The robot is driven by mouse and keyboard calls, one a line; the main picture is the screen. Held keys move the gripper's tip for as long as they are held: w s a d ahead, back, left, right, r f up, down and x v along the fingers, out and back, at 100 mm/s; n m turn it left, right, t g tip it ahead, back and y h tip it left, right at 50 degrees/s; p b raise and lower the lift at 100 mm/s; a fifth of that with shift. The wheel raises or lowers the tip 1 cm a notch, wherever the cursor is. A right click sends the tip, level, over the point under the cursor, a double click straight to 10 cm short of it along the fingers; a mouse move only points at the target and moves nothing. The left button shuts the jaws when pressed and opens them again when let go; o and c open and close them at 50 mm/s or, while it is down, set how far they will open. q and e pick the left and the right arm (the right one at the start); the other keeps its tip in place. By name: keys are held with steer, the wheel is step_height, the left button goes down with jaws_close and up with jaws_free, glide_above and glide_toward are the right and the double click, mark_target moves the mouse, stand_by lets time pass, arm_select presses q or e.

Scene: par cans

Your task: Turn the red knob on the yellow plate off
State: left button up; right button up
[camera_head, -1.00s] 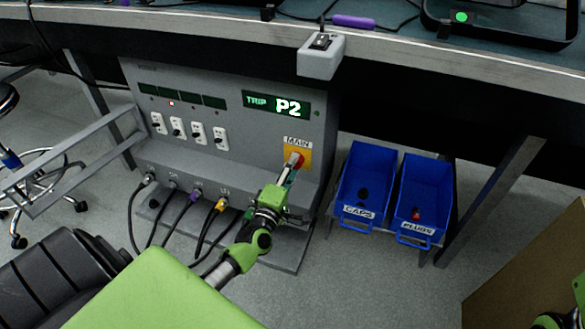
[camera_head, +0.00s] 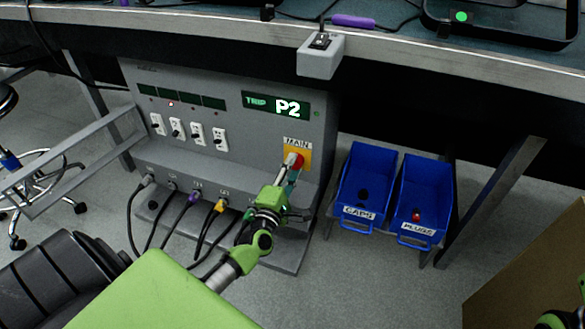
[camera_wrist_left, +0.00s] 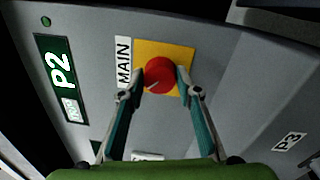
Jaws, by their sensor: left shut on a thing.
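The red knob (camera_wrist_left: 160,75) sits on the yellow plate (camera_wrist_left: 173,50) beside the MAIN label (camera_wrist_left: 124,62) in the left wrist view. In the head view the knob (camera_head: 298,160) and the yellow plate (camera_head: 303,148) are on the front of the grey panel, partly covered by my gripper. My left gripper (camera_head: 291,168) is shut on the red knob. In the left wrist view its two fingertips (camera_wrist_left: 160,82) touch opposite sides of the knob. A light mark shows on the knob's face. Part of my right arm shows at the lower right edge of the head view; its fingers are out of view.
The grey panel (camera_head: 235,140) has a P2 display (camera_head: 276,106) reading TRIP, a row of white switches and several cables below. Two blue bins, CAPS (camera_head: 350,222) and PLUGS (camera_head: 403,237), stand to the right. A small grey box (camera_head: 320,58) hangs at the bench edge above.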

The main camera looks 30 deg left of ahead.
arm_select(q)
steer(key=o, duration=1.1)
steer(key=v, duration=1.2)
steer(key=shift+a, duration=0.1)
